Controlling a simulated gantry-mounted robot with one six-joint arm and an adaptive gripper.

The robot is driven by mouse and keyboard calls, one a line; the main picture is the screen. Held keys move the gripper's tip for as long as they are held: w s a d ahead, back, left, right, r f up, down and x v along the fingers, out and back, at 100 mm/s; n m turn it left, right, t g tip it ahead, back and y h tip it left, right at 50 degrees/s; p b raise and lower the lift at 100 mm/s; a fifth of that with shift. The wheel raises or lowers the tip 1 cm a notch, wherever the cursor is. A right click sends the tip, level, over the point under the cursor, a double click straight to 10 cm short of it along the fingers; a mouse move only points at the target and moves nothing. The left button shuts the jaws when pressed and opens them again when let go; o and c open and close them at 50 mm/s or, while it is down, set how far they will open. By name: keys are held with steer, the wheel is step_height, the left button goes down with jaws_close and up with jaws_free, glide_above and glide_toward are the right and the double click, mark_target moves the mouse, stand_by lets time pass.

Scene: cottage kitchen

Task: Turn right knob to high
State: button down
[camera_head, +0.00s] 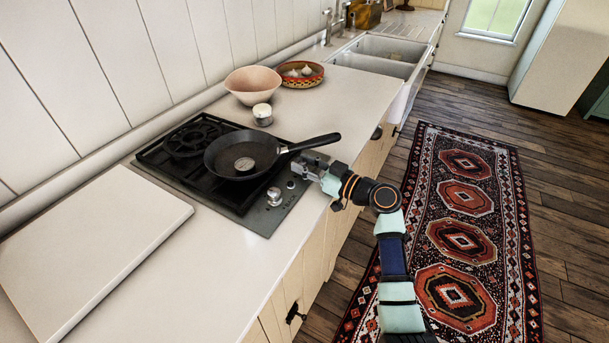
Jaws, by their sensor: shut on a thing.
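The black gas cooktop (183,178) is set into the white counter, with its steel control strip (262,219) along the right side. A silver knob (274,194) stands on the strip, and a smaller dark-and-silver knob (290,184) shows beyond it. My gripper (299,165) reaches in from the right and is shut at the far right end of the strip. It is closed on the right knob, which the fingers hide, so its setting cannot be read. A black frying pan (225,163) sits on the burners, its handle passing just behind my gripper.
A small round pale object lies in the pan. A white-topped jar (262,114), pink bowl (253,80) and patterned basket (301,74) stand behind the cooktop. A white board (90,250) lies at the left. Bare counter (345,105) extends toward the sink (378,62).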

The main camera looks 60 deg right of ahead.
steer(key=shift+d+f+n+y+b, duration=0.15)
steer(key=shift+f+n+y+b, duration=0.4)
steer(key=shift+y+b, duration=0.55)
steer(key=shift+r+n+b, duration=0.25)
steer(key=shift+r+b, duration=0.05)
steer(key=shift+r, duration=0.2)
steer(key=c, duration=0.8)
jaws_free()
steer(key=shift+s, duration=0.1)
steer(key=s, duration=1.2)
steer(key=shift+w, duration=0.1)
